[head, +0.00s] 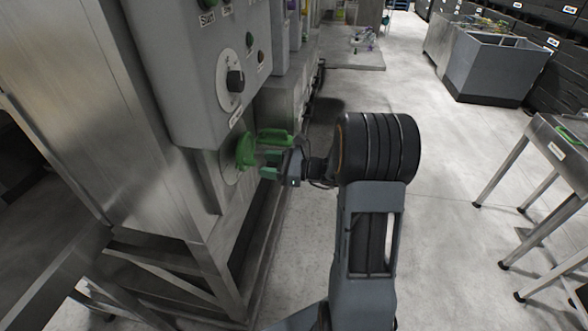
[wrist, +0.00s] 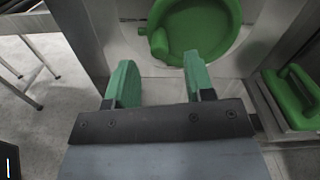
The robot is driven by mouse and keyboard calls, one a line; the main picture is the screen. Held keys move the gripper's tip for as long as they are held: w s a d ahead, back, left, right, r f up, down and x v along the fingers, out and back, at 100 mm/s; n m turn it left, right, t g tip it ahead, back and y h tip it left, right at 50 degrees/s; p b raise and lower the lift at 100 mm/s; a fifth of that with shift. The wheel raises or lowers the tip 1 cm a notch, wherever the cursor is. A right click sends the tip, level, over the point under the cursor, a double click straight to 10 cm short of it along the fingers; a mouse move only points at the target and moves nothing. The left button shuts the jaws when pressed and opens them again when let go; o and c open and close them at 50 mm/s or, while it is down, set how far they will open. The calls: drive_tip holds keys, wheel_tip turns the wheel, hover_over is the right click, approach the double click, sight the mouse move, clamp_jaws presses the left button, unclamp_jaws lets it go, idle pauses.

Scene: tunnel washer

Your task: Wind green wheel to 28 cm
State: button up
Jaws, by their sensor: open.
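The green wheel (head: 243,151) is mounted on the lower side of the grey machine, on a round pale plate. In the wrist view the wheel (wrist: 205,28) is at the top, with a green knob (wrist: 158,44) on its left rim. My gripper (head: 266,165) is in front of the wheel. Its two green-padded fingers are apart with nothing between them; in the wrist view the gripper (wrist: 158,78) points at the wheel's lower part. The knob is ahead of the gap, and I cannot tell whether a finger touches the wheel. No centimetre reading is legible.
A second green handle (head: 275,137) sits just beyond the wheel; it is at the right in the wrist view (wrist: 294,92). A control box with a black dial (head: 235,81) is above. A metal table (head: 563,150) stands at the right. The floor between is clear.

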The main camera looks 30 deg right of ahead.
drive_tip(key=b+v, duration=0.1)
drive_tip(key=v, duration=0.8)
drive_tip(key=s+a+f+n+g+h, duration=0.4)
drive_tip(key=s+f+n+g+h, duration=0.4)
drive_tip(key=s+n, duration=0.25)
drive_tip(key=s+a+r+n+t+h, duration=0.1)
drive_tip(key=s+a+r+n+h, duration=0.2)
drive_tip(key=a+r+n+h, duration=0.2)
wheel_tip(320, 180, up, 3)
drive_tip(key=n+h, duration=0.1)
drive_tip(key=n, duration=0.6)
drive_tip(key=shift+s+h, duration=0.4)
drive_tip(key=shift+a+r+n+t, duration=0.1)
drive_tip(key=shift+a+n+t, duration=0.2)
drive_tip(key=shift+a, duration=0.15)
drive_tip(key=shift+c, duration=0.4)
drive_tip(key=shift+a, duration=0.1)
drive_tip(key=shift+c, duration=0.2)
